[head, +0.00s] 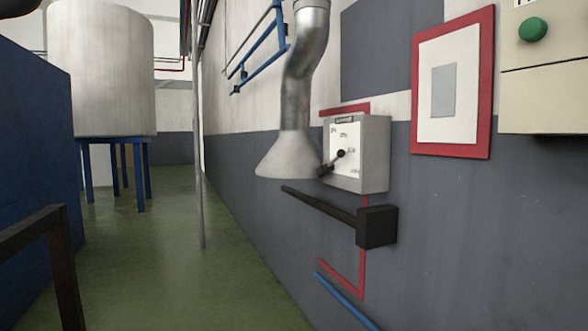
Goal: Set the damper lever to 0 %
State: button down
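The damper box (358,152) is a light grey box mounted on the wall right of centre, with a white scale face and a dark label strip on top. Small marks that look like percentages stand on the face, too small to read. The damper lever (333,162) slants across the face, with a round black end (341,153) at its upper right and a dark end at its lower left, near the box's left edge. I cannot tell which scale mark it points at. My gripper is not in view, and nothing is seen touching the lever.
A metal duct with a flared hood (290,155) hangs just left of the box. A black bar with a block (376,227) juts out below it. A red-framed panel (481,85) and a beige box with a green button (533,29) are right. The green floor (150,245) is open at left.

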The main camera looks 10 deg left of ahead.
aim_at(322, 170)
jog(key=i+j, duration=0.25)
jog(key=i+j+z, duration=0.1)
jog(key=i+j, duration=0.15)
jog(key=j, duration=0.2)
jog(key=i+j, duration=0.25)
jog(key=j, duration=0.15)
jog(key=i+j, duration=0.25)
jog(key=i+j+z, duration=0.1)
jog(key=i+j, duration=0.15)
jog(key=j, duration=0.2)
jog(key=i+j, duration=0.25)
jog(key=j, duration=0.15)
jog(key=i+j+z, duration=0.1)
jog(key=j, duration=0.3)
jog(key=i+j, duration=0.35)
